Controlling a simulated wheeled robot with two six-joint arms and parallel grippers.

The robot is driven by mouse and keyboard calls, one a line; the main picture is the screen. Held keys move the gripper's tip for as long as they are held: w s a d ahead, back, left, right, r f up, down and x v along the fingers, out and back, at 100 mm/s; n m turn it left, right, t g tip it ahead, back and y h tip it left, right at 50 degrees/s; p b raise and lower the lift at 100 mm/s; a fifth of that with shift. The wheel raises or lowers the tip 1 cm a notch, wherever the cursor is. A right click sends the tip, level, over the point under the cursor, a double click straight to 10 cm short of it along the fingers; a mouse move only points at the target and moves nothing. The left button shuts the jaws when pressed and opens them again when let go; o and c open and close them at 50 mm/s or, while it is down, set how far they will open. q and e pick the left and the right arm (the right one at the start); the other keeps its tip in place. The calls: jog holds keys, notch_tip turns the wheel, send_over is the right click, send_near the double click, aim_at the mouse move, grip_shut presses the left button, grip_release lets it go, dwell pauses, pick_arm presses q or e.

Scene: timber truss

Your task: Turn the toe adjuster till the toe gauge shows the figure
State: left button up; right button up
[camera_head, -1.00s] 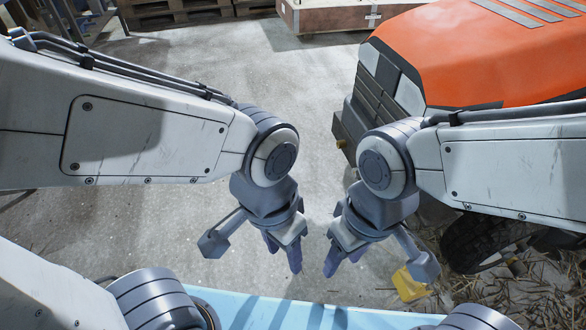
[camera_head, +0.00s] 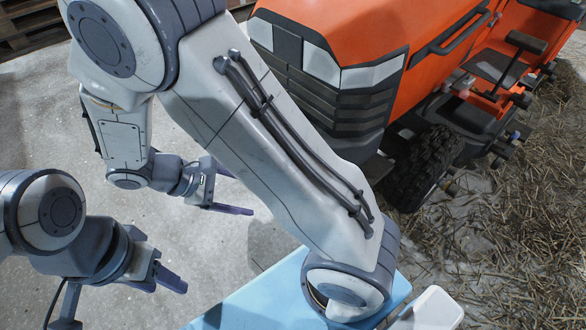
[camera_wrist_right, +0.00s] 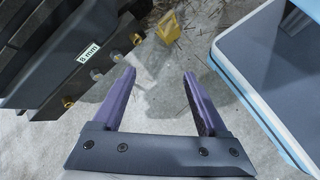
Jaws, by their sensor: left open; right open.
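The orange tractor (camera_head: 400,45) stands at the upper right in the head view, with its dark front wheel (camera_head: 432,168) below the hood. In the right wrist view, a white label reading "8 mm" (camera_wrist_right: 88,52) sits on a dark block at the left. Brass-coloured fittings (camera_wrist_right: 115,57) show beside it. I cannot tell which part is the toe adjuster or the toe gauge. My right gripper (camera_head: 235,190) is open and empty, its purple fingers (camera_wrist_right: 160,75) right of the block and apart from it. My left gripper (camera_head: 168,281) is open and empty at lower left.
A yellow object (camera_wrist_right: 168,27) lies beyond my right fingers in the wrist view. Straw (camera_head: 510,220) covers the floor right of the tractor. Wooden pallets (camera_head: 32,22) lie at the upper left. Bare concrete (camera_head: 40,125) is clear at the left.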

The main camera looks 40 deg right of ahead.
jog(key=w+d+f+n+t+h+b, duration=0.1)
jog(key=w+d+f+n+h, duration=0.15)
jog(key=d+f, duration=0.35)
jog(key=w+d+f+n+t+h+b, duration=0.2)
jog(key=w+d+f+h, duration=0.15)
jog(key=f, duration=0.55)
jog(key=w+d+f+n+t+h+b, duration=0.1)
jog(key=w+d+f+n+h, duration=0.2)
jog(key=f, duration=0.4)
jog(key=d+b, duration=0.3)
jog(key=d, duration=0.8)
jog(key=shift+w+d+f+m, duration=0.15)
jog(key=shift+m, duration=0.2)
grip_shut()
